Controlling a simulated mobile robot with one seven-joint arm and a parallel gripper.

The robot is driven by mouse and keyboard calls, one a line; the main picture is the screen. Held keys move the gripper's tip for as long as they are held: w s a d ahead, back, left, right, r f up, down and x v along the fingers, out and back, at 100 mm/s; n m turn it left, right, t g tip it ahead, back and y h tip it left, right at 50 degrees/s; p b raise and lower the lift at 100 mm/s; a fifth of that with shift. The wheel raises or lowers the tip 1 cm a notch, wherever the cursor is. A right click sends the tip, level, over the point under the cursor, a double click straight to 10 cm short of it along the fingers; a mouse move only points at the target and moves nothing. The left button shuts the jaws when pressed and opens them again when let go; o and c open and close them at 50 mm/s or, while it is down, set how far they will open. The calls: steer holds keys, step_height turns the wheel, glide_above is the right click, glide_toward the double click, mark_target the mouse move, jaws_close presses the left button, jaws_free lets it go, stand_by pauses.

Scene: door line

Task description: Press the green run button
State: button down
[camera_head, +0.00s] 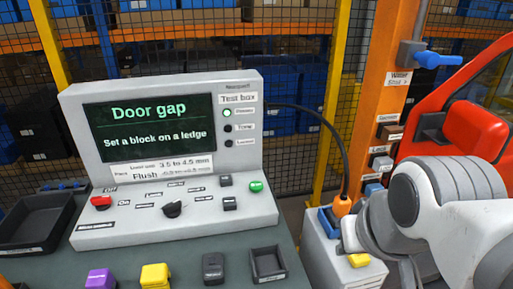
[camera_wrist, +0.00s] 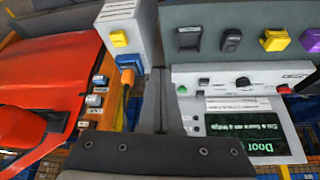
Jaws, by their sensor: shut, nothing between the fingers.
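The green run button (camera_head: 256,186) is on the right end of the sloped panel of the grey test box (camera_head: 75,180). It also shows in the wrist view (camera_wrist: 182,90), at the near left corner of the upside-down test box. My gripper (camera_wrist: 155,78) is shut and empty in the wrist view, its grey fingers beside the test box and apart from the button. In the head view my arm is at the right, and the fingers cannot be made out. The box's screen (camera_head: 150,126) reads "Door gap" and "Set a block on a ledge".
A red button (camera_head: 101,202), a dark knob (camera_head: 172,209) and switches share the panel. Purple (camera_head: 100,278) and yellow (camera_head: 155,276) blocks and a small tray (camera_head: 268,263) lie in front. A cable with an orange plug (camera_head: 342,206) runs right. A red door (camera_head: 475,130) stands far right.

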steer(key=w+a+r+m+y+p, duration=0.1)
steer(key=w+a+r+m+p, duration=0.15)
steer(key=w, duration=0.35)
steer(key=w+a+r+m+y+p, duration=0.1)
steer(key=w+a+r+y, duration=0.15)
steer(key=w, duration=0.35)
steer(key=m+y+p, duration=0.4)
steer(key=m+p, duration=0.5)
steer(key=m, duration=0.4)
glide_above(260, 185)
step_height(260, 185, down, 16)
steer(key=shift+a, duration=0.1)
steer(key=shift+s+f, duration=0.1)
step_height(260, 185, down, 8)
steer(key=b, duration=0.5)
steer(key=shift+f+b, duration=0.35)
steer(key=shift+b, duration=0.4)
